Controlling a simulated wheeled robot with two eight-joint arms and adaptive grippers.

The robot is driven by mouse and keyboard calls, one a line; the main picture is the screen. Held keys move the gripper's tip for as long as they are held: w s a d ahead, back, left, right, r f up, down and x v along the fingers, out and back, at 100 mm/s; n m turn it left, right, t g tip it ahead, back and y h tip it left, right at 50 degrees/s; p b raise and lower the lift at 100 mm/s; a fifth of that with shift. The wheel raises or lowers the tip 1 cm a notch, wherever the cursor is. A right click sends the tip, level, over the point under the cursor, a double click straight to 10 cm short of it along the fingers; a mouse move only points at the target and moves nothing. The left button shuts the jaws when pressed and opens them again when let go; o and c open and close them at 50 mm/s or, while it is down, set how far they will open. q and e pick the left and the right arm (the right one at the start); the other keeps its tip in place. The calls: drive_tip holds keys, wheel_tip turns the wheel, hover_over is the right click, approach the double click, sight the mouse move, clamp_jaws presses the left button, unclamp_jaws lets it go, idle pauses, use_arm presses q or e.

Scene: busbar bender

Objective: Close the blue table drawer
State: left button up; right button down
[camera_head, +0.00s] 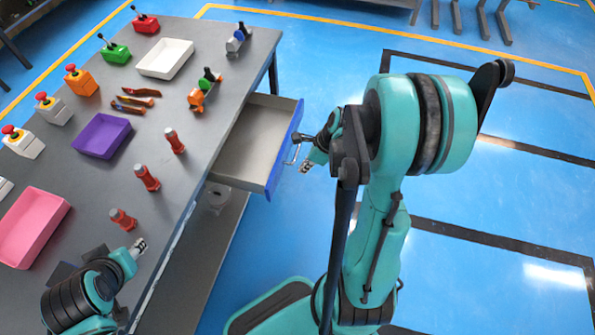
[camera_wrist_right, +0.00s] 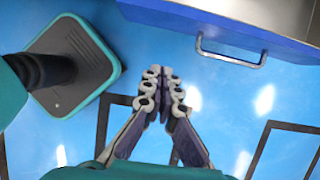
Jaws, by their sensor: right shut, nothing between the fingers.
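The blue table drawer (camera_head: 286,150) is pulled out from the right side of the grey table, and its grey inside (camera_head: 250,143) looks empty. Its blue front also shows at the top of the right wrist view (camera_wrist_right: 180,14), with a metal bar handle (camera_wrist_right: 232,57). My right gripper (camera_head: 306,167) is just outside the drawer front, near the handle. In the right wrist view my right gripper (camera_wrist_right: 164,82) is shut and empty, to the left of the handle and apart from it. My left gripper (camera_head: 139,246) is over the table's near part; its finger state is unclear.
Open blue floor (camera_head: 480,190) lies right of the drawer.

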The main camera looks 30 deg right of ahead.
drive_tip(key=w+a+f+b, duration=0.4)
drive_tip(key=w+f, duration=0.1)
drive_tip(key=f, duration=0.2)
drive_tip(key=shift+w+a+f, duration=0.2)
drive_tip(key=shift+a+f, duration=0.05)
drive_tip(key=shift+a, duration=0.05)
hover_over(232, 169)
drive_tip(key=shift+b, duration=0.45)
idle(0.4)
